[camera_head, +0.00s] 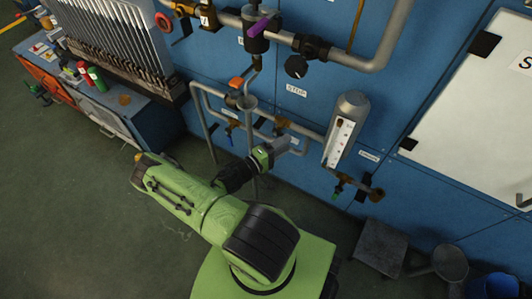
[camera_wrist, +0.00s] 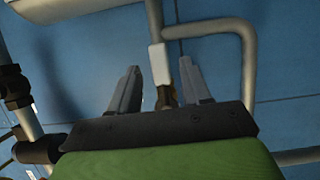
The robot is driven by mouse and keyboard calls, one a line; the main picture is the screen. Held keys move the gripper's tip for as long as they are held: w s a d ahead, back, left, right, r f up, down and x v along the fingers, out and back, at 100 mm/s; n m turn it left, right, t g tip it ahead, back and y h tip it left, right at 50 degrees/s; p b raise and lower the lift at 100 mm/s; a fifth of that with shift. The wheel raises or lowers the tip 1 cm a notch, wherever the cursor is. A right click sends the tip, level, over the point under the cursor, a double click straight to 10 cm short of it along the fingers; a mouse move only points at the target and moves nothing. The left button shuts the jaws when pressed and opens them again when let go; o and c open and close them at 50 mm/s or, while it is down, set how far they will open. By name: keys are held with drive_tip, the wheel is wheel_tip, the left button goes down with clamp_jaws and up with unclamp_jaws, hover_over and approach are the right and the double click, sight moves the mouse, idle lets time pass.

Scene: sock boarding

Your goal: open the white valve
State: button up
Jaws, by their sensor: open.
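The white valve handle (camera_wrist: 159,66) is a short white lever on a brass valve body (camera_wrist: 168,98), set on a grey pipe by the blue wall. In the wrist view it stands between the two fingers of my gripper (camera_wrist: 160,68). The fingers are apart, with a gap on each side of the lever. The lower part of the brass body is hidden behind the gripper's dark palm. In the head view my gripper (camera_head: 292,142) reaches toward the pipes below the STOP label, and I cannot make out the white lever there.
A grey pipe (camera_wrist: 248,60) bends close to the right finger. A blue-handled valve (camera_head: 230,138) is left of my gripper, and a gauge cylinder (camera_head: 345,125) is to its right. A green-handled valve (camera_head: 339,188) hangs lower right. A workbench (camera_head: 150,122) stands at the left.

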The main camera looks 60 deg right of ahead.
drive_tip(key=p+v, duration=0.1)
drive_tip(key=v, duration=1)
drive_tip(key=shift+a, duration=0.3)
drive_tip(key=shift+w, duration=0.15)
